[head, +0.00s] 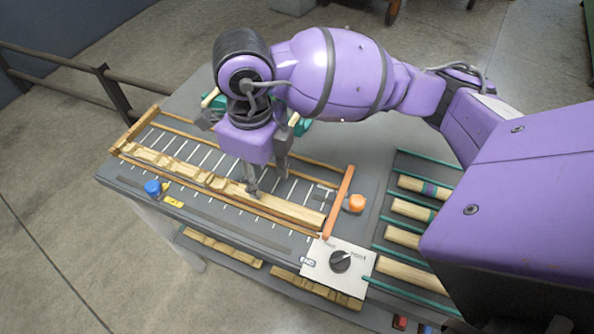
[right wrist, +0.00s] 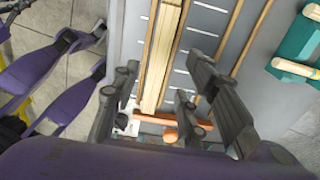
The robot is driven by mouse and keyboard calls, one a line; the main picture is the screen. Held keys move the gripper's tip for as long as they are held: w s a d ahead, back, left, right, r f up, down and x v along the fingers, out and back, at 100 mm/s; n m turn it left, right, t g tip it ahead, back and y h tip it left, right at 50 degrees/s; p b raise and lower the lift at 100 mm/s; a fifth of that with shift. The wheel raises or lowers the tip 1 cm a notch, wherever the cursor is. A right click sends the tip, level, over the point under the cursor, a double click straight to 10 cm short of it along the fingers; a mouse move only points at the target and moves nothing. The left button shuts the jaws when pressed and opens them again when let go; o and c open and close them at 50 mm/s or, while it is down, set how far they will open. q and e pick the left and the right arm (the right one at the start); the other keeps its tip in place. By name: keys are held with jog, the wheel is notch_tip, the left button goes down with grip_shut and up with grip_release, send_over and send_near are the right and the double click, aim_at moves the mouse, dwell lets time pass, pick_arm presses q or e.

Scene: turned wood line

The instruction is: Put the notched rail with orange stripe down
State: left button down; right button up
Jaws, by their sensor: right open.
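The pale wooden notched rail (head: 290,209) lies lengthwise in the shallow slatted bed (head: 313,188), along its near side. Its notches show toward the left; I cannot make out an orange stripe on it. In the right wrist view the rail (right wrist: 164,50) runs down between my finger pads. My right gripper (head: 266,182) points down over the right half of the rail, open, its fingers apart. It also shows in the right wrist view (right wrist: 156,88), with a gap beside the rail. My left gripper is not clearly seen.
An orange bar (head: 339,203) and orange knob (head: 357,203) close the bed's right end. A white dial panel (head: 337,267) stands in front. A blue button (head: 153,187) is at the left. Striped dowels (head: 412,209) lie in a rack at right. More notched wood lies on the shelf below.

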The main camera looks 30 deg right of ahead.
notch_tip(320, 180, up, 4)
dwell(0.7)
